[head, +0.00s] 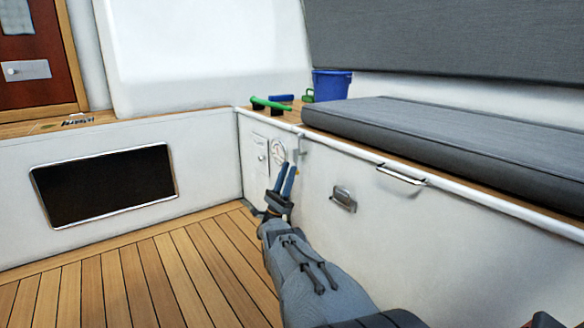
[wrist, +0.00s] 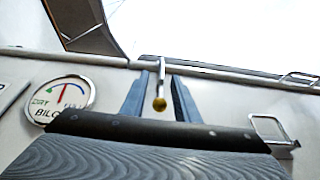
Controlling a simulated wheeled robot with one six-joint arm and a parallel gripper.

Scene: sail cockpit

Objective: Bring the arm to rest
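My gripper (head: 288,168) reaches forward to the white side wall of the bench, its two blue fingers pointing up. In the wrist view the fingers (wrist: 158,92) stand apart with a gap between them. A metal lever with a brass ball end (wrist: 160,103) shows in that gap. I cannot tell its depth, and no finger is seen pressing on it. A round bilge gauge (wrist: 62,100) is left of the fingers. It also shows in the head view (head: 278,152), just behind the fingertips.
A grey cushion (head: 440,140) lies on the bench, with a blue bucket (head: 332,85) and a green-handled tool (head: 270,104) on the ledge. A rail handle (head: 402,175) and a latch (head: 343,199) sit on the wall. A dark opening (head: 105,187) is left. The plank floor (head: 150,280) is clear.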

